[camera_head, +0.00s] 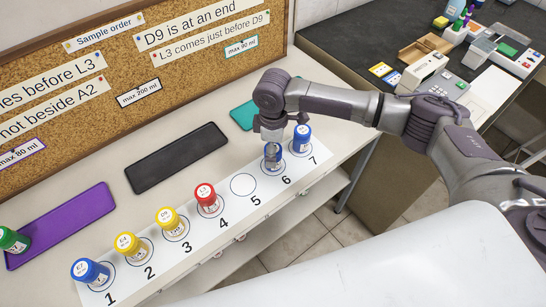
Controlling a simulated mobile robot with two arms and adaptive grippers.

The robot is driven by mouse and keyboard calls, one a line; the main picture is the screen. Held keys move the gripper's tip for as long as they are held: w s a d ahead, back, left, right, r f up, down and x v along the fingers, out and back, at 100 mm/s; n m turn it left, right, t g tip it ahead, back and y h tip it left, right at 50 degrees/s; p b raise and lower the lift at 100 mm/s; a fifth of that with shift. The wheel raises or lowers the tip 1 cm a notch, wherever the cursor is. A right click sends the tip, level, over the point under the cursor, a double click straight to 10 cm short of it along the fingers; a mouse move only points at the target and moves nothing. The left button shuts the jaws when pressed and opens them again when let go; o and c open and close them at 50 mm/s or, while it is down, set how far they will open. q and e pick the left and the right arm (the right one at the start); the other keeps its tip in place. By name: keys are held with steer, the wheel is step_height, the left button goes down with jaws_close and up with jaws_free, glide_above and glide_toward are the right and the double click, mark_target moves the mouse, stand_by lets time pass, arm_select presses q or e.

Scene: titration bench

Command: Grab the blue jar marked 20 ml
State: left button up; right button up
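Three blue-capped jars are on the numbered white strip (228,222). One blue jar (91,272) stands by number 1. Another blue jar (272,163) is at number 6, and a third blue jar (302,134) is at number 7. Their volume marks are too small to read, so I cannot tell which one says 20 ml. My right gripper (272,146) points down at the top of the jar at 6, and its fingers overlap the jar. I cannot tell whether they are closed on it. My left gripper is out of view.
Two yellow jars (126,243) (169,219) stand at 2 and 3, a red jar (207,197) at 4; circle 5 (243,184) is empty. Behind are purple (75,222), black (176,158) and teal (241,114) mats, and a green jar (14,240).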

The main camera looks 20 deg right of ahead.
steer(key=shift+f, duration=1.55)
steer(key=shift+c, duration=0.4)
steer(key=c, duration=1.1)
steer(key=shift+r, duration=0.2)
